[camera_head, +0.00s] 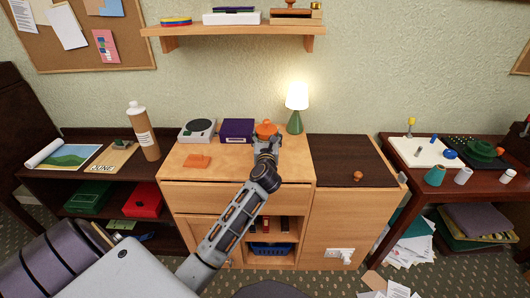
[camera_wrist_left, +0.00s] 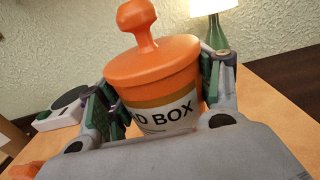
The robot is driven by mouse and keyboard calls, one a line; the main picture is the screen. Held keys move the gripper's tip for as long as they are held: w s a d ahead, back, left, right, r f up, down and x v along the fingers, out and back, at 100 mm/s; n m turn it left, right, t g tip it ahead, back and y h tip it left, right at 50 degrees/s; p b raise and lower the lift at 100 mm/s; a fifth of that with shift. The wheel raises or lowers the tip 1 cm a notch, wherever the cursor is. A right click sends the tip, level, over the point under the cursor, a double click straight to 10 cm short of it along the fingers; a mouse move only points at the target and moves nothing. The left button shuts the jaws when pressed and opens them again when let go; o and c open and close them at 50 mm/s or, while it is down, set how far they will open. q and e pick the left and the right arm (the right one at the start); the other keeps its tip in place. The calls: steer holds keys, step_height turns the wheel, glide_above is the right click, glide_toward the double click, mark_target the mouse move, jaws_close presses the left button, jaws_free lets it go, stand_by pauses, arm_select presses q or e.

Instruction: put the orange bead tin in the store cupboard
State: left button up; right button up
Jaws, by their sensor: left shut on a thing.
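The orange bead tin (camera_head: 266,127) has a knobbed lid and a white label ending in "D BOX". It fills the middle of the left wrist view (camera_wrist_left: 155,65), slightly tilted there. My left gripper (camera_head: 266,142) is shut on the tin's sides, with a finger on each side, over the back of the light wooden desk top (camera_head: 225,172). I cannot tell whether the tin's base touches the desk. Right of it is a cupboard section, likely the store cupboard (camera_head: 335,225), with a dark top panel bearing an orange-brown knob (camera_head: 358,176). My right gripper is not in view.
Beside the tin stand a lit lamp (camera_head: 296,112), a purple box (camera_head: 237,130) and a grey-green device (camera_head: 197,130). An orange flat piece (camera_head: 197,161) lies on the desk. A wall shelf (camera_head: 235,30) hangs above. The dark panel is mostly bare.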

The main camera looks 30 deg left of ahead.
arm_select(q)
steer(key=shift+f+b, duration=0.35)
steer(key=shift+f, duration=1.05)
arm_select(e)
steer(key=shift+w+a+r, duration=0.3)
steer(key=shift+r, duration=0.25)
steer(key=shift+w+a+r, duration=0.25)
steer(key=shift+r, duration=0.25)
arm_select(q)
steer(key=shift+f, duration=0.6)
steer(key=shift+f+b, duration=0.3)
steer(key=shift+b, duration=0.05)
steer(key=shift+f+b, duration=0.3)
steer(key=shift+f, duration=0.65)
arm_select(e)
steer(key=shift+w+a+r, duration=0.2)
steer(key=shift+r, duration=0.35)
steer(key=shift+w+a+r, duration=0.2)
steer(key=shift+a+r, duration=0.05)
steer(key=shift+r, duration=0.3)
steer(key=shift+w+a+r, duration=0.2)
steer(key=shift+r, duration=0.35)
arm_select(q)
steer(key=shift+f, duration=0.1)
steer(key=o, duration=1.2)
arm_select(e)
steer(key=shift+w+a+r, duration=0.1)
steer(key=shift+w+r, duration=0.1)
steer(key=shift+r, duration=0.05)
